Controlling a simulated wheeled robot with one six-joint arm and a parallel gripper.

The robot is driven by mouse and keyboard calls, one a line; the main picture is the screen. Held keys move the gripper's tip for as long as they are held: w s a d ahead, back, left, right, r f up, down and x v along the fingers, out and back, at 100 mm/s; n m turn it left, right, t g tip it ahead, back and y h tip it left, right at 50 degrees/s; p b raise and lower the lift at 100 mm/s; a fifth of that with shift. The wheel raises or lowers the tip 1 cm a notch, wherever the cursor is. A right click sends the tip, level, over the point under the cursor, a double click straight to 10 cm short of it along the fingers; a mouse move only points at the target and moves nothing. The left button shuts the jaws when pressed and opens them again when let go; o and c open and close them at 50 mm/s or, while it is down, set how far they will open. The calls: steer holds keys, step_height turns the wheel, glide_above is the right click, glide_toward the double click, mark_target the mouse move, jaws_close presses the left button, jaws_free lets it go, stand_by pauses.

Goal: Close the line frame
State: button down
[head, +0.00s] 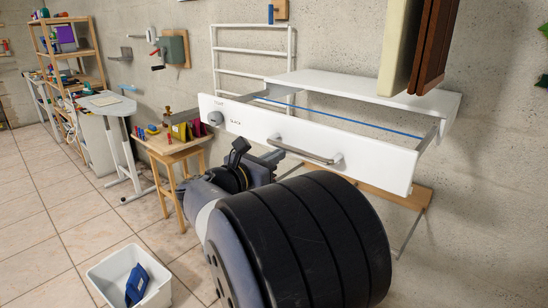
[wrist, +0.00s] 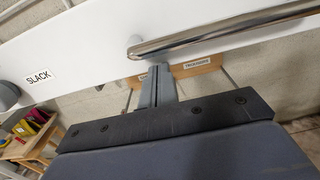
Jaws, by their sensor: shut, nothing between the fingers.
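The line frame has a white front panel (head: 300,137) with a metal bar handle (head: 305,150), a round knob (head: 215,118) and a SLACK label. It stands pulled out from the white wall shelf (head: 365,92), with side arms showing and a blue line (head: 345,117) across the gap. In the wrist view the panel (wrist: 85,45) and handle (wrist: 220,30) fill the top. My gripper (wrist: 158,70) is shut and empty, its fingertips just below the panel near the handle's left end. In the head view my gripper (head: 272,158) is partly hidden by my arm. I cannot tell whether it touches the panel.
A wooden board (head: 408,195) with a small label is below the frame. Cream and brown panels (head: 415,45) hang at upper right. A small wooden table (head: 175,148), a white ironing-type stand (head: 108,101), and a white bin (head: 108,272) are left. Tiled floor lies open at left.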

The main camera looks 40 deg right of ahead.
steer(key=w+d+p, duration=0.1)
steer(key=w+d, duration=0.1)
steer(key=d, duration=2.5)
steer(key=shift+d+r+p, duration=0.15)
steer(key=shift+p, duration=0.2)
steer(key=shift+r, duration=0.15)
steer(key=shift+w, duration=0.1)
steer(key=s+a+b, duration=0.1)
steer(key=a+b, duration=0.1)
steer(key=a, duration=1.2)
steer(key=shift+f, duration=0.3)
steer(key=shift+s, duration=0.1)
steer(key=w+d+p, duration=0.1)
steer(key=d+p, duration=0.1)
steer(key=d, duration=1.1)
steer(key=shift+d, duration=0.2)
